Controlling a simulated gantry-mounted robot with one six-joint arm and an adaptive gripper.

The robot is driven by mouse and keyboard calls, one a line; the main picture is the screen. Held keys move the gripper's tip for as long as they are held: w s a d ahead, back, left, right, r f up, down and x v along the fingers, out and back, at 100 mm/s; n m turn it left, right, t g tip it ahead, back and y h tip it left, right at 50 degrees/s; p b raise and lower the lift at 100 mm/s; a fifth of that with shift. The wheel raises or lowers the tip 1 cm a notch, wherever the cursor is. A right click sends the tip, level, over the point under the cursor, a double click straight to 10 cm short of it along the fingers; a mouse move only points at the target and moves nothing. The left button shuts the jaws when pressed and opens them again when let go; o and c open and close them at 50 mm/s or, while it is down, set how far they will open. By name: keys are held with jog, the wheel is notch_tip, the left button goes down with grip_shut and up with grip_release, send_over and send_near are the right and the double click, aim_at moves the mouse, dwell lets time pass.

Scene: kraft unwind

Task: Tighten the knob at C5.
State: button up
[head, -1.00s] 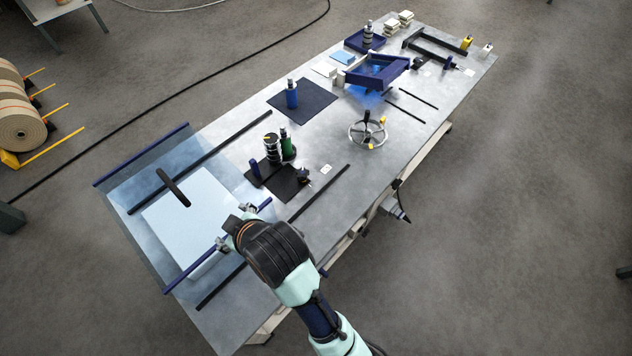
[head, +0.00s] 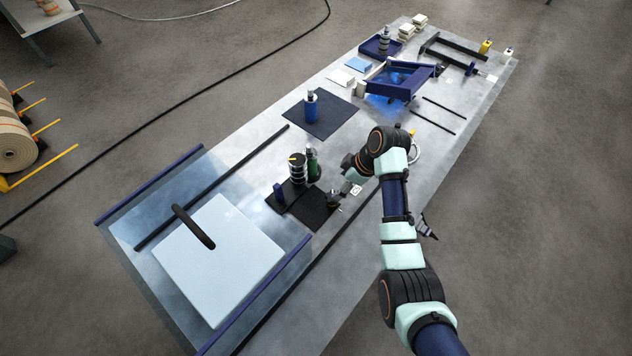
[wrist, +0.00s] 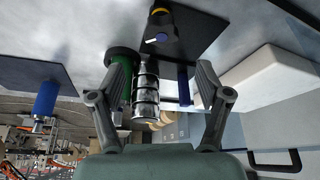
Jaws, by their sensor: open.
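A small dark knob-like fitting (wrist: 158,28) with a yellow ring and a pale pointer sits at the black mat (wrist: 195,35) in the wrist view, above the gap between my fingers. I cannot read a C5 mark on it. My gripper (wrist: 161,67) is open, its two fingers spread with nothing gripped. A small white tag (head: 356,190) lies just right of the gripper.
A large pale block (head: 220,258) with a black bar fills the near left. A blue bottle (head: 311,104) stands farther back.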

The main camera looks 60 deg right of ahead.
aim_at(332, 200)
jog(key=b+x, duration=0.1)
jog(key=x, duration=0.1)
jog(key=b+x, duration=0.1)
jog(key=x, duration=0.2)
jog(key=b+x, duration=0.2)
jog(key=shift+s+a+f, duration=0.1)
jog(key=shift+s+f, duration=0.1)
jog(key=shift+f, duration=0.3)
jog(key=c, duration=1.2)
